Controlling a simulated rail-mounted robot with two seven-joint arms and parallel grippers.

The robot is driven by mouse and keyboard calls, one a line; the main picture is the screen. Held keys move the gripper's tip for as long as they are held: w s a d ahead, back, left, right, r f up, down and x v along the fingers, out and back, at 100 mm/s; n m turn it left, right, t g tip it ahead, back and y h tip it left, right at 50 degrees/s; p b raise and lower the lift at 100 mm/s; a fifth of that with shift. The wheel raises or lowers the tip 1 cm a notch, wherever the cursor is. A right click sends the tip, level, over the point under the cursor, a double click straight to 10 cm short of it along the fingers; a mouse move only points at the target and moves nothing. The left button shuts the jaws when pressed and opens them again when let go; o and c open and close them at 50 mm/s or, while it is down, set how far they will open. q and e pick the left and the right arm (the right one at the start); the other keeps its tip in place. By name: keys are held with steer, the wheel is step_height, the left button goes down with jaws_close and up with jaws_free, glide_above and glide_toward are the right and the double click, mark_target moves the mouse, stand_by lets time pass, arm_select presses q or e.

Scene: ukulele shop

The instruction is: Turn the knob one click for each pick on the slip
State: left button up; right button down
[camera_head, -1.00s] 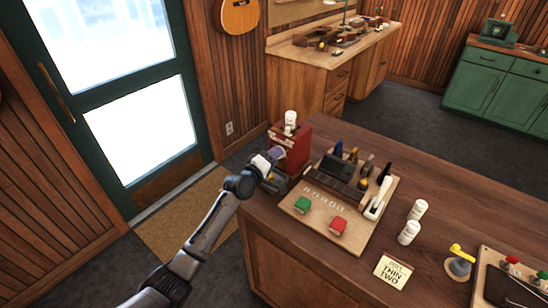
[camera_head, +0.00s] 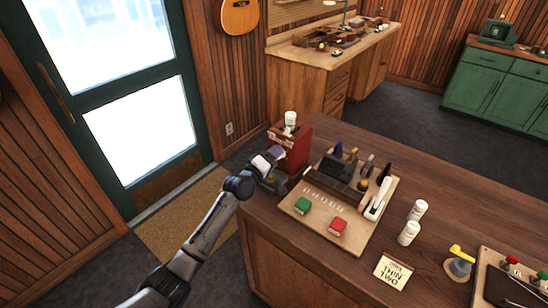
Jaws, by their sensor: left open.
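A red box (camera_head: 291,147) with a white bottle-like piece on top stands at the left back corner of the counter. A small purplish rounded part (camera_head: 277,153) shows at its left side; it may be the knob, but it is too small and partly covered to be sure. My left gripper (camera_head: 274,172) is open at that side of the box, close to this part; I cannot tell whether they touch. The cream slip (camera_head: 393,270) lies flat near the counter's front edge, its lettering upside down, seeming to read THIN TWO. My right gripper is out of view.
A wooden board (camera_head: 322,232) holds a green block, a red block and a dark rack of tools. A yellow-topped grey piece (camera_head: 459,260) and a tray (camera_head: 489,287) lie further right.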

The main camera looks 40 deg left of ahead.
arm_select(q)
steer(key=shift+s, duration=0.15)
steer(key=shift+s, duration=0.35)
steer(key=s, duration=0.3)
steer(key=s+p, duration=0.1)
steer(key=s, duration=0.7)
steer(key=shift+s+f+p, duration=0.15)
steer(key=shift+f+p, duration=0.1)
steer(key=shift+p, duration=0.1)
steer(key=shift+s+a, duration=0.1)
steer(key=shift+s, duration=0.7)
steer(key=shift+r, duration=0.1)
